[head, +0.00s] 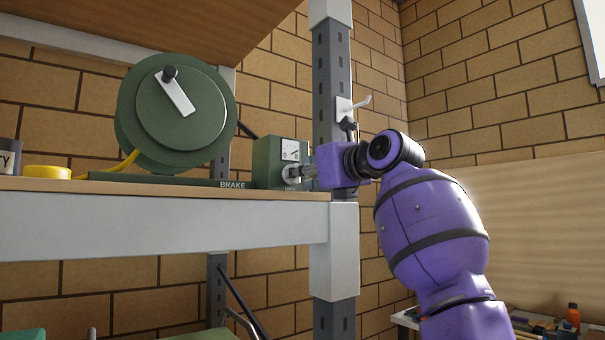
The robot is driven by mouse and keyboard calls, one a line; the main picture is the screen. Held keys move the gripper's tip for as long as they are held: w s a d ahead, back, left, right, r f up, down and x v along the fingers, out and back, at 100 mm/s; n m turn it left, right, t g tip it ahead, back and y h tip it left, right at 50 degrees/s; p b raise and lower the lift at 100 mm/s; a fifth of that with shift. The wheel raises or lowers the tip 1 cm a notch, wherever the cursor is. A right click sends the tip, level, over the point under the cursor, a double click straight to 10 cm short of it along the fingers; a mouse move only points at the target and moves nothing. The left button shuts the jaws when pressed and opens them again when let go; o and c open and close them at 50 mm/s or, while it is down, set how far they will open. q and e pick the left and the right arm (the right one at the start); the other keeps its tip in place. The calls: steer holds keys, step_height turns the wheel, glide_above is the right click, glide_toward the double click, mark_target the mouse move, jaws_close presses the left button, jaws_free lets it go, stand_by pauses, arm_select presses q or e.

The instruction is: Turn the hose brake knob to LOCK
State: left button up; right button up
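The green hose reel (182,112) with a white crank stands on the shelf at the left. A green brake box (266,160) sits at the shelf's right end, beside a base strip lettered BRAKE (232,185). The box has a small white dial plate (290,149) with marks too small to read. My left gripper is not in view.
The shelf edge (150,233) runs below the box. A bench with an orange bottle (573,315) is at lower right.

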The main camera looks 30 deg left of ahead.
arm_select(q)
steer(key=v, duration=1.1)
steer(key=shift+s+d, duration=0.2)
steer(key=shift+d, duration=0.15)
